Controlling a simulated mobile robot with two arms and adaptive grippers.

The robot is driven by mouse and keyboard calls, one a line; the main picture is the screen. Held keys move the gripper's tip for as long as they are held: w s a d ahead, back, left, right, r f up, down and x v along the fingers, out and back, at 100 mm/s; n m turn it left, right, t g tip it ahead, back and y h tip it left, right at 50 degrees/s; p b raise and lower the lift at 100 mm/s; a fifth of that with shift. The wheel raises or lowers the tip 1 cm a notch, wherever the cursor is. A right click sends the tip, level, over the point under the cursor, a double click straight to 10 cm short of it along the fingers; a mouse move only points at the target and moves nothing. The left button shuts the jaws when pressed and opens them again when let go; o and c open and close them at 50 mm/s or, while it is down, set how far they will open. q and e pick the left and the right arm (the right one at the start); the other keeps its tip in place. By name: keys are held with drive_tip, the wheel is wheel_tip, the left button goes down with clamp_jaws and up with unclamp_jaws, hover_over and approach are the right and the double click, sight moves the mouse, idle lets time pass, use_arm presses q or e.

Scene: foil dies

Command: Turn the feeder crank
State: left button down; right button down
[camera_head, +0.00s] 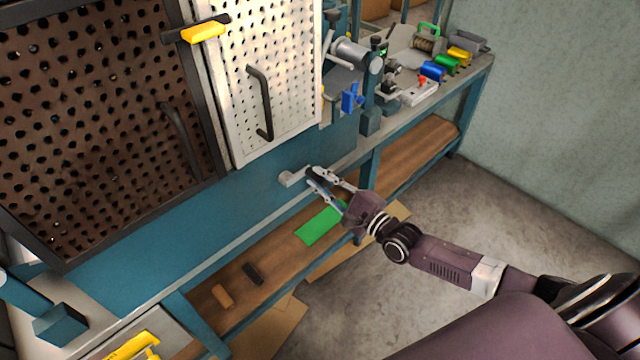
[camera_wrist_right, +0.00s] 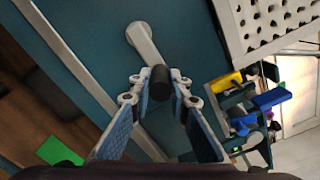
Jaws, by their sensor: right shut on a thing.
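The feeder crank (camera_head: 291,179) is a light grey arm on the teal front panel of the bench, below the white perforated door. In the right wrist view the crank arm (camera_wrist_right: 146,42) runs down from its round hub to a black handle (camera_wrist_right: 159,82). My right gripper (camera_head: 317,180) reaches in from the right and is shut on the black handle; its fingers sit on both sides of it in the right wrist view (camera_wrist_right: 160,96). The fingers partly hide the handle in the head view. My left gripper is not in view.
The white perforated door (camera_head: 290,85) with a black pull handle (camera_head: 261,100) stands above the crank. A wooden lower shelf (camera_head: 235,280) carries a green sheet (camera_head: 318,226). A vise (camera_head: 355,55) and coloured items line the bench at right.

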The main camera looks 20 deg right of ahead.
drive_tip(key=shift+f+m+b, duration=0.5)
drive_tip(key=shift+m+b, duration=0.05)
drive_tip(key=shift+m, duration=0.05)
drive_tip(key=c, duration=1.8)
unclamp_jaws()
drive_tip(key=shift+s, duration=0.15)
drive_tip(key=v, duration=1.1)
drive_tip(key=shift+s+d+r, duration=0.1)
drive_tip(key=shift+s+d, duration=0.05)
drive_tip(key=shift+s, duration=0.25)
